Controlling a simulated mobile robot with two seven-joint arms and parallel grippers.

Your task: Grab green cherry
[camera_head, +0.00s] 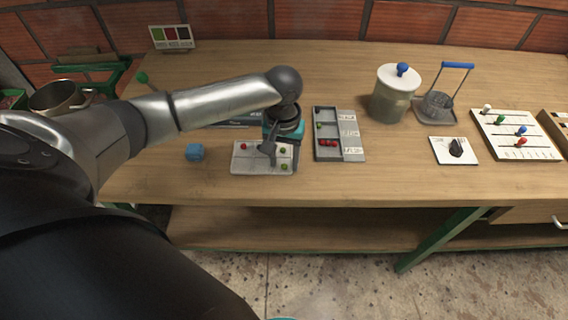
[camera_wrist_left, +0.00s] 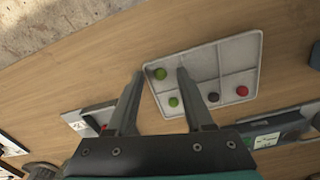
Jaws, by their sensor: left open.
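A white divided tray (camera_head: 240,165) lies near the front edge of the table. In the left wrist view the tray (camera_wrist_left: 237,55) holds two green cherries, a dark cherry (camera_wrist_left: 213,97) and a red cherry (camera_wrist_left: 242,91). One green cherry (camera_wrist_left: 160,74) appears between my open fingertips, and the other green cherry (camera_wrist_left: 173,102) lies close by. My left gripper (camera_head: 270,155) points down over the tray and is empty; its exact height is unclear. In the head view the green cherries (camera_head: 283,166) are right of the gripper and the dark cherry is hidden. My right gripper is not in view.
A grey sorting box (camera_head: 322,154) with red cherries and a green one stands right of the tray. A lidded jar (camera_head: 391,100), a dial plate (camera_head: 453,157) and a slider panel (camera_head: 517,150) stand farther right.

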